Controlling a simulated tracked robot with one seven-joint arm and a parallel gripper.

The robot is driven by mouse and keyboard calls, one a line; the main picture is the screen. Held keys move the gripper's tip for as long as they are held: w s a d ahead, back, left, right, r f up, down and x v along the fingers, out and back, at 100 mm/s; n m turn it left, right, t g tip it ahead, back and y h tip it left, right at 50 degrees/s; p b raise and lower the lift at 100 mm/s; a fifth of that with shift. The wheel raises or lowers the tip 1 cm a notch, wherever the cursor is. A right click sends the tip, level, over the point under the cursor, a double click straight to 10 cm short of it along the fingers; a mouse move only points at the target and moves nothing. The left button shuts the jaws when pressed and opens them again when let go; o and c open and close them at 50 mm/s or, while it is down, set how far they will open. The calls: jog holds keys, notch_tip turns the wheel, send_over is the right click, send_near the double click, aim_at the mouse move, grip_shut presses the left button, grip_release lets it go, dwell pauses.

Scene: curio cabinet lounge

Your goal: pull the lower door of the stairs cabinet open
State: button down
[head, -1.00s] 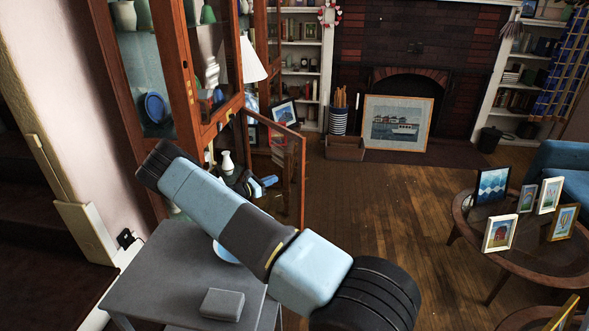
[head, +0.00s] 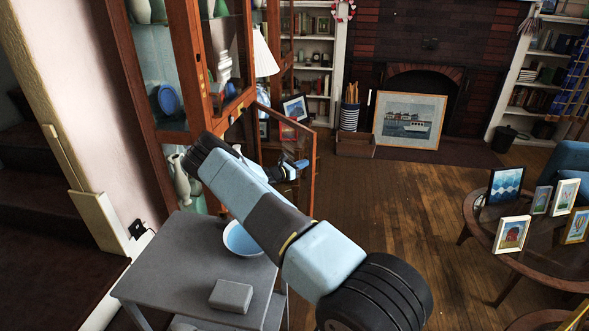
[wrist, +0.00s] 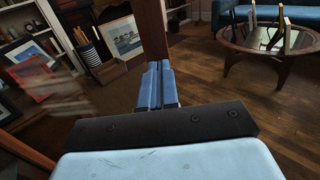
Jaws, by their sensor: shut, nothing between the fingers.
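The stairs cabinet (head: 205,95) is a tall wooden case with glass panes at the left of the head view. Its lower door (head: 313,165), a wood frame around glass, stands swung out from the cabinet. My gripper (head: 300,164) is shut and empty, near the free edge of this door on the side towards the cabinet opening. In the wrist view, the shut fingers (wrist: 157,85) point at an upright wooden door post (wrist: 152,35). I cannot tell whether they touch it. My arm hides part of the cabinet opening.
A grey table (head: 175,255) with a blue bowl (head: 243,241) and a grey box (head: 231,296) stands under my arm. A round wooden table (head: 490,245) with picture frames is at right. A framed picture (head: 410,119) leans by the fireplace. Wood floor between is clear.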

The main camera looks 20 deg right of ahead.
jog(key=shift+w+d, duration=0.15)
jog(key=shift+d, duration=0.55)
jog(key=shift+d, duration=0.15)
